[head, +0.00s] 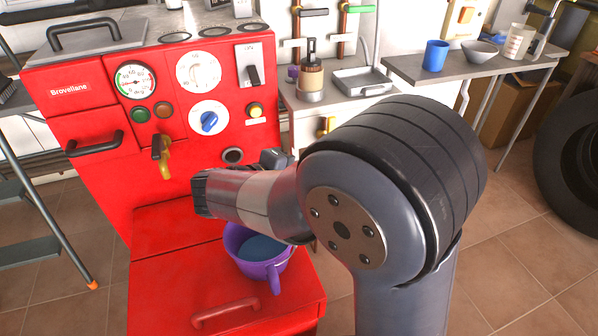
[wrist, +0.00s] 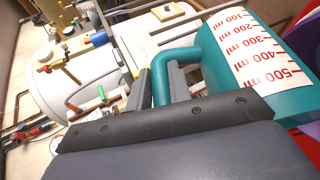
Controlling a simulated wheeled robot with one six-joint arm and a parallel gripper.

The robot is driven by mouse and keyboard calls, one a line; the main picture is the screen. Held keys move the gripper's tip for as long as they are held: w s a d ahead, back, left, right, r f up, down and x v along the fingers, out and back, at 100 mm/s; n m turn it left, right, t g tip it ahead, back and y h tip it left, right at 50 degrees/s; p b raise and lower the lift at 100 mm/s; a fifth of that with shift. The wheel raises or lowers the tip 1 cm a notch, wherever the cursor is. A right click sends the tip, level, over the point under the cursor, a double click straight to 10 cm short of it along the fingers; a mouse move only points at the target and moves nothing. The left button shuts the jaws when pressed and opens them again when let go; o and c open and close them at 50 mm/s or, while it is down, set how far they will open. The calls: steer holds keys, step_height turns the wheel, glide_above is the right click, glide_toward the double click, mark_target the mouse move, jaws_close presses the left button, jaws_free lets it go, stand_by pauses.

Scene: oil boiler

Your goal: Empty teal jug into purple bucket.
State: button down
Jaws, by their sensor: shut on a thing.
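The teal jug (wrist: 213,65), with a white label of red ml marks, is at the right of the wrist view. My gripper (wrist: 162,82) is shut on its handle (wrist: 183,54). The jug appears tilted in this view; its mouth and contents are not visible. In the head view my arm hides the jug and the fingers. The purple bucket (head: 234,240) stands upright on the red boiler's low front ledge, just below my wrist. A blue-grey surface (head: 262,248) shows inside it. Purple also shows at the wrist view's right edge.
The red boiler (head: 90,120) with gauges, knobs and a brass tap (head: 164,160) rises behind the bucket. A blue cup (head: 435,55) and grey bowl (head: 480,53) stand on the bench at the back right. Tiled floor is clear at the right.

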steer(key=shift+a, duration=0.1)
steer(key=shift+s+a+t+h+b, duration=0.1)
steer(key=shift+a+t+h+b, duration=0.2)
steer(key=shift+b, duration=0.05)
steer(key=shift+a+f, duration=0.1)
stand_by(2.6)
steer(key=shift+s+a+f+h+b, duration=0.1)
steer(key=shift+a+h+b, duration=0.2)
steer(key=shift+a+n, duration=0.1)
steer(key=shift+n, duration=0.2)
stand_by(2.0)
steer(key=shift+s+a+f+t+h, duration=0.1)
steer(key=shift+a+f+t+h, duration=0.05)
steer(key=shift+a+t+h, duration=0.15)
steer(key=shift+a+b, duration=0.1)
steer(key=shift+b, duration=0.25)
stand_by(1.4)
